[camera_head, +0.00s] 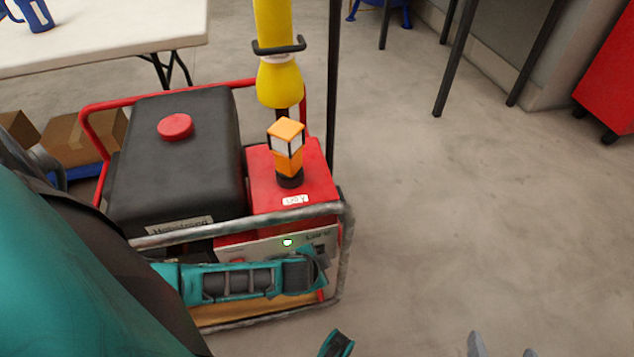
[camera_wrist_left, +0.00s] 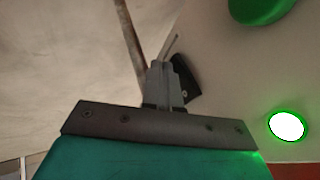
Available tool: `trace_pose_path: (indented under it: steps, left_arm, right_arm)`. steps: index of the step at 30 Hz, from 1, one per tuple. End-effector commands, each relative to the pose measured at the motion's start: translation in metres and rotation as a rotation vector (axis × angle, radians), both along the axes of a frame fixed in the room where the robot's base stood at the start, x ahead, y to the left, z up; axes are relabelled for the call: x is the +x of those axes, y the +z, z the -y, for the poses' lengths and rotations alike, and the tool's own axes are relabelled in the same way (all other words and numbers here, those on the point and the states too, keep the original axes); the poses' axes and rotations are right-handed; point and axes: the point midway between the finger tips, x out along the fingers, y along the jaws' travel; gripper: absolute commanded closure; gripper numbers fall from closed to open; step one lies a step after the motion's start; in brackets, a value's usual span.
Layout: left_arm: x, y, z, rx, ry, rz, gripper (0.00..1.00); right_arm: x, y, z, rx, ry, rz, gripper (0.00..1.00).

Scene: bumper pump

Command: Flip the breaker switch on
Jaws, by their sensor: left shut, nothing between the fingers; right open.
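The generator (camera_head: 175,140) has a pale front panel (camera_head: 317,243) behind a grey tube frame. My right gripper (camera_head: 502,346) is open and empty at the bottom edge, over the floor.
A round light (camera_head: 287,242) glows on the panel; it also shows in the left wrist view (camera_wrist_left: 287,127), near a green round part (camera_wrist_left: 258,8). An orange lamp (camera_head: 287,148) stands on the red box. A white table (camera_head: 100,40) is behind. Floor at right is clear.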

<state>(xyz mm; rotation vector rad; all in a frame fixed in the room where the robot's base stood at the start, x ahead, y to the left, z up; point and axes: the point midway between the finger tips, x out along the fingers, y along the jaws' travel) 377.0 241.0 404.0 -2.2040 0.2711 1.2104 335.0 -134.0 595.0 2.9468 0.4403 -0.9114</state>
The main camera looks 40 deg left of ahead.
Motion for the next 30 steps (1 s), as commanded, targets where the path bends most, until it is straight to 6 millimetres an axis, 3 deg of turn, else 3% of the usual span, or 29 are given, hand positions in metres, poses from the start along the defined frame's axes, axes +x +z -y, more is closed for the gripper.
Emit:
trace_pose_path:
  steps: [22,30]
  left_arm:
    - [0.004,-0.003,-0.005,0.001,0.000,0.001,1.00]
    - [0.004,0.007,-0.005,0.001,0.000,0.001,1.00]
  right_arm:
    - [0.002,0.005,0.004,-0.005,-0.005,0.011,0.15]
    - [0.001,0.014,0.004,-0.006,-0.005,0.007,0.15]
